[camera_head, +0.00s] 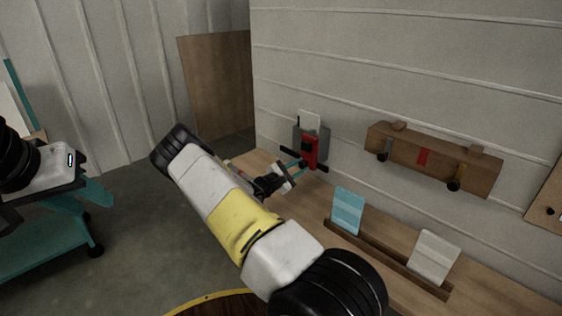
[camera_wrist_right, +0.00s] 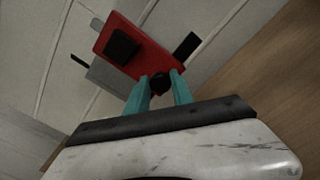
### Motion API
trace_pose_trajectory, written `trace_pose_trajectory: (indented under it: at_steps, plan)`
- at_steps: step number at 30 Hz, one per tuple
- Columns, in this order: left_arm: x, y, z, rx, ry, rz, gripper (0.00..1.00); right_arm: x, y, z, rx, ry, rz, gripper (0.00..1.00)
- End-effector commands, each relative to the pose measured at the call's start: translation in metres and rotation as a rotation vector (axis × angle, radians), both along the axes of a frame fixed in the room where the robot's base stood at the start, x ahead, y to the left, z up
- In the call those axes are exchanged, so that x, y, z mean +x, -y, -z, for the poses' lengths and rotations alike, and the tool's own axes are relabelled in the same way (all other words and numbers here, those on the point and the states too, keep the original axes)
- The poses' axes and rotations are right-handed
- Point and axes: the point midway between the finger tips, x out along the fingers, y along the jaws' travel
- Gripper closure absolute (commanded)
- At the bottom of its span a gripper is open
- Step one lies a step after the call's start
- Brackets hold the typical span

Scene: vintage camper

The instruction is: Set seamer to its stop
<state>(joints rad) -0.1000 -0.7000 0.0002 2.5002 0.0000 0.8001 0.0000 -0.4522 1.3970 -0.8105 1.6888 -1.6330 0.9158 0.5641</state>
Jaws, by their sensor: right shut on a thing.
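The seamer looks to be the red device on a grey plate (camera_head: 310,145) fixed to the wall above the counter, with dark bars at its sides. In the right wrist view its red body (camera_wrist_right: 135,50) carries a black block and a round black knob (camera_wrist_right: 159,82). My right gripper (camera_head: 299,163) reaches it from the left; its teal fingers (camera_wrist_right: 165,90) are shut on the black knob. My left gripper (camera_head: 98,192) hangs at the far left, away from the seamer; its finger gap is not clear.
A wooden block with small levers (camera_head: 435,158) is mounted on the wall to the right. A rack (camera_head: 385,258) with a blue card and a white card stands on the wooden counter. A teal wheeled cart (camera_head: 45,245) stands at left. Open floor (camera_head: 140,250) lies between.

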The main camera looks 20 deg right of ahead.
Motion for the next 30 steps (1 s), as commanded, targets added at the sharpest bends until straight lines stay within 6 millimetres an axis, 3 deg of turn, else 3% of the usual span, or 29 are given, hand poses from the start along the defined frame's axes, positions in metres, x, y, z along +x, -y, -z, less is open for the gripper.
trace_pose_trajectory:
  at_steps: [4, 5, 8, 20, 30]
  plan:
    - [0.000, 0.000, 0.000, 0.000, 0.000, 0.000, 0.64, -0.005, 0.003, 0.001, -0.003, -0.002, 0.012, 1.00]
    - [0.000, 0.000, 0.000, 0.000, 0.000, 0.000, 0.64, -0.005, 0.003, 0.001, -0.002, -0.002, 0.013, 0.70]
    - [0.000, 0.000, 0.000, 0.000, 0.000, 0.000, 0.64, -0.005, 0.003, 0.001, -0.003, -0.001, 0.012, 0.50]
    - [0.000, 0.000, 0.000, 0.000, 0.000, 0.000, 0.64, -0.005, -0.004, 0.001, 0.000, -0.001, 0.006, 0.50]
    - [0.000, 0.000, 0.000, 0.000, 0.000, 0.000, 0.64, -0.027, -0.055, 0.001, -0.001, -0.003, 0.006, 0.50]
